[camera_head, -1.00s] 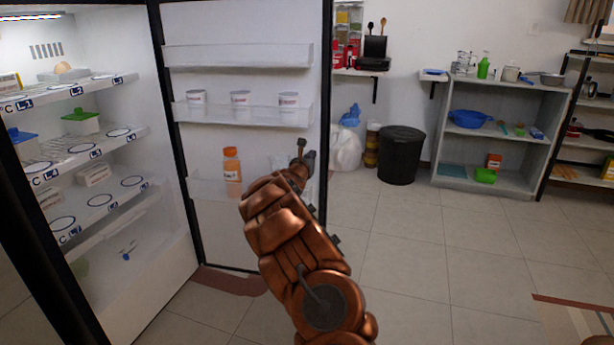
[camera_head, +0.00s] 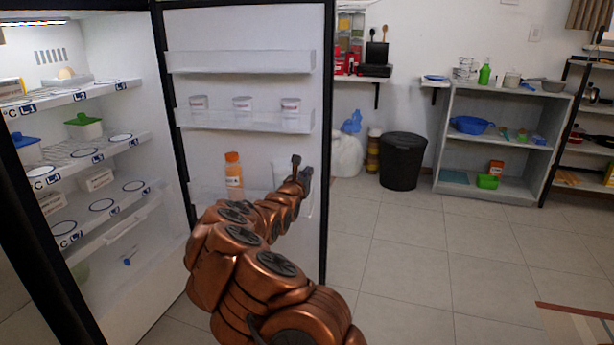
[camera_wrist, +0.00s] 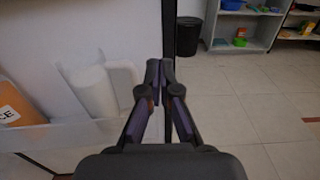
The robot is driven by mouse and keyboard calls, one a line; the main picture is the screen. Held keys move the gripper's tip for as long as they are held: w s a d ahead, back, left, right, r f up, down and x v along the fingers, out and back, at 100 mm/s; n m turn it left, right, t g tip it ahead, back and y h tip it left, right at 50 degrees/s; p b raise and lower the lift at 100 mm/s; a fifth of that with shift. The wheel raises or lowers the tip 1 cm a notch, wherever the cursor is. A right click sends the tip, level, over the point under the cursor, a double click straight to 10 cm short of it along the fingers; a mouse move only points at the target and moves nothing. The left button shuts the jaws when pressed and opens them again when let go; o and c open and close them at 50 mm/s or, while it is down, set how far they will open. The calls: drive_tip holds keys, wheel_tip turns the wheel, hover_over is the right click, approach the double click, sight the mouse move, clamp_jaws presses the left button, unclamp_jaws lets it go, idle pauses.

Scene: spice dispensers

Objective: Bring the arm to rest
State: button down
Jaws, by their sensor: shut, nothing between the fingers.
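My gripper (camera_head: 301,172) is at the end of my copper-coloured arm in the head view, in front of the lower shelf of the open fridge door. In the wrist view its two dark fingers (camera_wrist: 160,72) meet at the tips with nothing between them. The orange bottle (camera_head: 233,176) stands in the lower door shelf, left of my gripper and apart from it. A pale cylindrical container (camera_wrist: 92,90) shows in that shelf in the wrist view, also left of the fingers.
The open fridge door (camera_head: 250,88) is close beside my arm, with its dark edge just right of my gripper. Fridge shelves (camera_head: 95,205) are at left. A black bin (camera_head: 403,160) and a grey shelf unit (camera_head: 497,135) stand farther back. The tiled floor (camera_head: 420,270) at right is clear.

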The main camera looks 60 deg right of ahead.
drive_tip(key=shift+s+a, duration=0.35)
drive_tip(key=shift+a, duration=0.3)
drive_tip(key=shift+r, duration=0.1)
